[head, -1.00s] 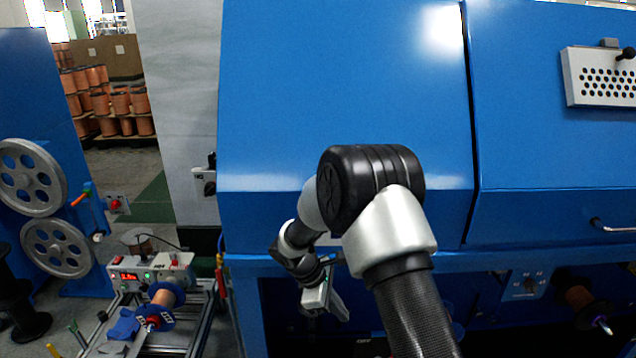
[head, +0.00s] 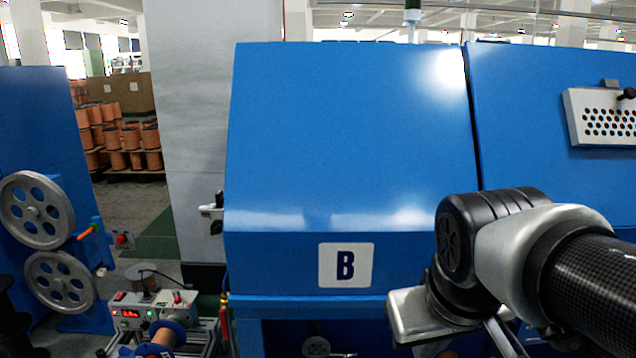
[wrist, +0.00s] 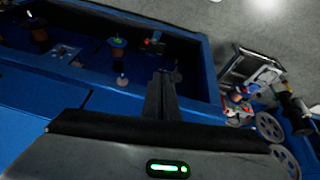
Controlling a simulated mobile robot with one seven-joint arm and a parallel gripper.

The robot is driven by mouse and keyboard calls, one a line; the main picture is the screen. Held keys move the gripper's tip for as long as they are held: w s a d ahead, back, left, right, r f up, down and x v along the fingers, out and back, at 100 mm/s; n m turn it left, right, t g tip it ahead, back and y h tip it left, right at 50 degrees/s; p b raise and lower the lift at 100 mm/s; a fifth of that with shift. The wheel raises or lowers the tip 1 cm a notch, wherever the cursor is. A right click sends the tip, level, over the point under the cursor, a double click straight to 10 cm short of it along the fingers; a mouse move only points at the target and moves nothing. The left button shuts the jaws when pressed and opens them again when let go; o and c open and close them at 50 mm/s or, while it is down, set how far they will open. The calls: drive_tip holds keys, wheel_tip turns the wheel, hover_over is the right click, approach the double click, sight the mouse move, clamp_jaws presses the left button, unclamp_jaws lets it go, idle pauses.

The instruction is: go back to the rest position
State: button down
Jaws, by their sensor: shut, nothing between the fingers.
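My gripper (wrist: 163,92) shows in the wrist view as dark fingers held together, with nothing between them. It is over the dark recess of the blue machine (wrist: 195,112) as seen from the wrist camera. The gripper's fingertips cannot be made out there.
At the left are grey pulley wheels (head: 36,208) on a blue stand and a bench unit with a red display (head: 140,312) and a copper spool (head: 164,338). Copper spools (head: 120,140) are stacked far back. Grey floor is open in the wrist view (wrist: 235,25).

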drive_tip(key=s+r+m+p, duration=0.1)
drive_tip(key=s+r+p, duration=0.2)
drive_tip(key=r+p, duration=1.8)
drive_tip(key=shift+a+r+t+y, duration=0.2)
drive_tip(key=shift+a+t+y, duration=0.1)
drive_tip(key=shift+t, duration=0.1)
drive_tip(key=shift+d, duration=0.15)
